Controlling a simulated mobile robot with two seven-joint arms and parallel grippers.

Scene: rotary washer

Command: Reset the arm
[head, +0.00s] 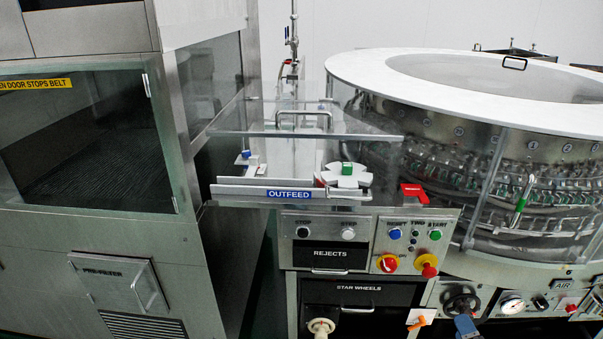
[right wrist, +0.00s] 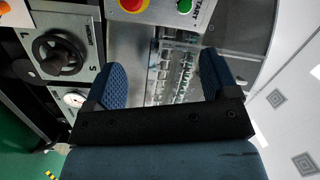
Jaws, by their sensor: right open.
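My right gripper (head: 466,327) shows as a small blue shape at the bottom edge of the head view, in front of the machine panel and just below the black handwheel (head: 462,303). In the right wrist view its two blue fingers stand wide apart with nothing between them (right wrist: 163,78). Behind the gap is the clear guard with rows of bottle holders (right wrist: 172,72). The handwheel also shows left of the fingers in the right wrist view (right wrist: 60,52), apart from them. My left gripper is not in view.
The control panel with start button (head: 435,236) and red emergency stop (head: 427,265) is above the gripper. The round washer (head: 470,130) fills the right. The outfeed guard (head: 290,160) is at the middle, a steel cabinet (head: 60,250) at the left. Green floor (right wrist: 25,150) is open below.

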